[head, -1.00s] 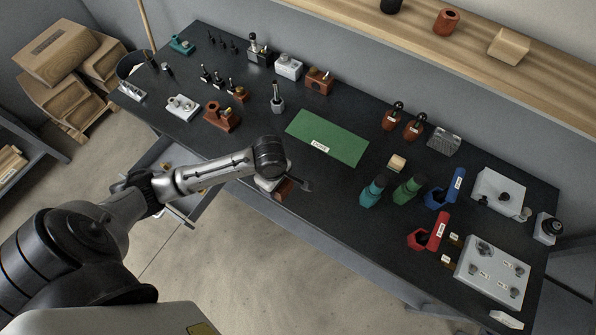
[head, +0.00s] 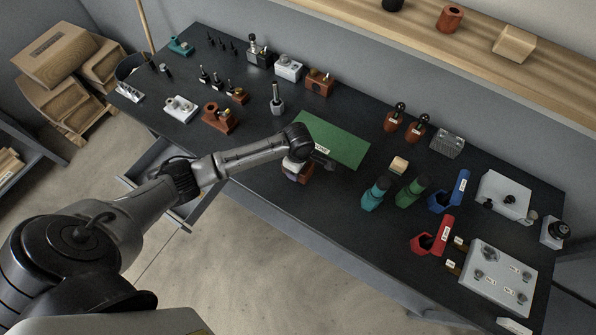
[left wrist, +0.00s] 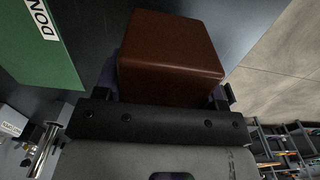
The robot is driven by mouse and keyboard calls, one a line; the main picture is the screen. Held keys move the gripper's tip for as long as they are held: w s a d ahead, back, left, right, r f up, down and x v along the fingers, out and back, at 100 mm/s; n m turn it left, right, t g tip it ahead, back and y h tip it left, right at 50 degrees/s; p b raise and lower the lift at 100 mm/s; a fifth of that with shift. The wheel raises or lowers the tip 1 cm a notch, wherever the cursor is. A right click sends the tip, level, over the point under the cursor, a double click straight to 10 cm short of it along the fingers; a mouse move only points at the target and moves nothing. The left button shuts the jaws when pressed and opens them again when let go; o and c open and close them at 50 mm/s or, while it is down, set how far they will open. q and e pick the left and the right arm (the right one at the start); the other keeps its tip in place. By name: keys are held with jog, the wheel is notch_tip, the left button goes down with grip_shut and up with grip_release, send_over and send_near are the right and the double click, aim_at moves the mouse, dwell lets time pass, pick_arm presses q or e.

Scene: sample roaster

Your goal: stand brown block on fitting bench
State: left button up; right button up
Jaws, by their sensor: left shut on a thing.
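My left gripper (head: 299,166) is shut on a brown block (head: 302,177), near the front edge of the dark bench top (head: 335,208). In the left wrist view the brown block (left wrist: 170,55) sits between the fingers (left wrist: 163,100), with its reddish-brown faces clear of cover. The block is just in front of the green mat (head: 345,145), which also shows in the left wrist view (left wrist: 35,50) with a partly visible white label. I cannot tell whether the block touches the bench. My right gripper is not in view.
Teal (head: 374,192) and green (head: 411,191) holders stand right of the block, with a small tan block (head: 398,165) behind. Blue (head: 449,195) and red (head: 432,240) holders are farther right. An open drawer (head: 205,200) juts out at the left front. The mat is bare.

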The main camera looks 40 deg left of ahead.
pick_arm(q)
jog(key=shift+f, duration=1.65)
jog(key=o, duration=0.7)
jog(key=shift+f, duration=0.2)
jog(key=o, duration=0.5)
jog(key=shift+c, duration=0.2)
